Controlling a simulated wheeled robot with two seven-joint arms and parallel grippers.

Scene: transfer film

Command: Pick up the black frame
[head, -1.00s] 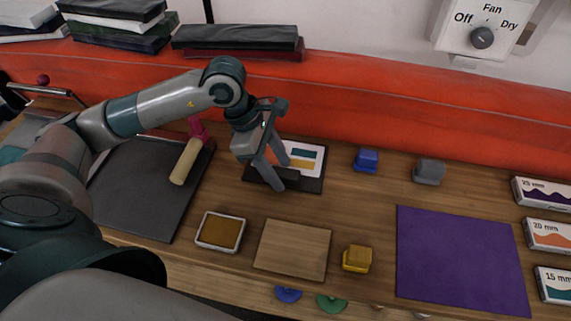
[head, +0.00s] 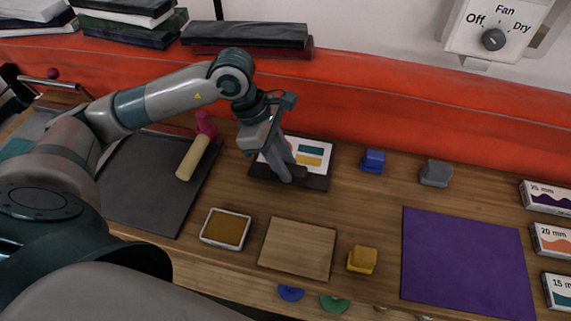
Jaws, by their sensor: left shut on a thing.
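The black frame (head: 317,182) lies on the wooden table, around a white print with teal and orange shapes (head: 312,153). My left gripper (head: 290,176) reaches down over the frame's near side and is shut on that near bar. The gripper hides the frame's left part. I cannot tell whether the frame is raised off the table. My right gripper is not in view.
A roller with a pink handle (head: 194,157) lies on a dark tray (head: 140,190) at left. A tan pad (head: 225,229), wooden board (head: 297,250), yellow block (head: 362,259), blue block (head: 373,161), grey block (head: 436,173) and purple sheet (head: 465,262) surround it.

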